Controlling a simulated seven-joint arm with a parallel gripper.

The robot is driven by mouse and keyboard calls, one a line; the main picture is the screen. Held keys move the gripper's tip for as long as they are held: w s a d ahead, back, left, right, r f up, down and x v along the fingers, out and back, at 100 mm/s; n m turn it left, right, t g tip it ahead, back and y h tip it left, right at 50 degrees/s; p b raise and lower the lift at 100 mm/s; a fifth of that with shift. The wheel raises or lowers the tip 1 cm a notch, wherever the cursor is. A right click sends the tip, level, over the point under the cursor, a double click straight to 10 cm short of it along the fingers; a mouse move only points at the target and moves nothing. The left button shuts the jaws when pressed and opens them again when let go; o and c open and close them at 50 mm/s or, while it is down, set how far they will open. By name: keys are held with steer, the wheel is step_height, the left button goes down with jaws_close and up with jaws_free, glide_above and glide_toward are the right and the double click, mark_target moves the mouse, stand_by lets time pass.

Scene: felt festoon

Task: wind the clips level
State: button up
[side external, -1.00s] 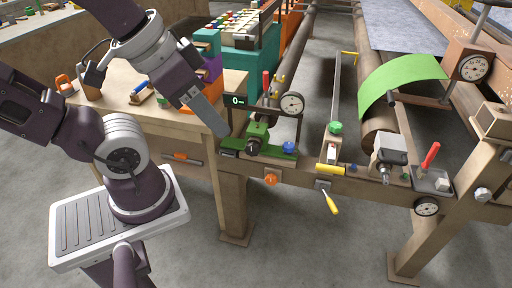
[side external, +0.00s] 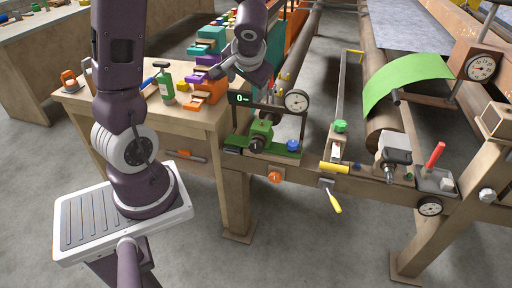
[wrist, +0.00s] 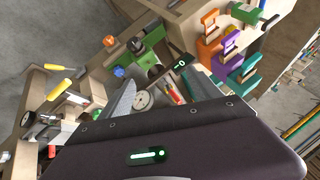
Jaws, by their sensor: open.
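I cannot make out which parts are the clips. A crank with a yellow handle (side external: 333,202) hangs from the front of the wooden machine frame; yellow grips also show at the left of the wrist view (wrist: 57,68). A green clamp-like unit (side external: 261,135) sits on the frame under a small display (side external: 240,99) and beside a round dial (side external: 296,101). In the wrist view my gripper (wrist: 163,92) is open and empty, with its fingers either side of that dial. In the side view its fingers are hidden behind my wrist.
Green felt (side external: 405,80) hangs over a roller at right. A tray with a red lever (side external: 435,155) lies at the frame's right end.

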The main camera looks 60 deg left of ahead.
steer(key=n+h, duration=0.1)
steer(key=n, duration=0.1)
glide_above(256, 144)
steer(key=s+d, duration=0.2)
steer(key=s, duration=0.1)
step_height(256, 144, down, 13)
steer(key=f+h, duration=0.1)
steer(key=f, duration=0.3)
steer(key=w+f+n, duration=0.1)
steer(key=f, duration=0.3)
steer(key=a+f+h, duration=0.1)
steer(key=f, duration=0.3)
steer(key=shift+w+f+n+t+h, duration=0.3)
steer(key=shift+f+n, duration=0.05)
steer(key=shift+n, duration=0.05)
steer(key=x, duration=0.6)
steer(key=shift+w+a+f, duration=0.1)
steer(key=shift+f, duration=0.1)
steer(key=c, duration=1.4)
steer(key=shift+o, duration=0.2)
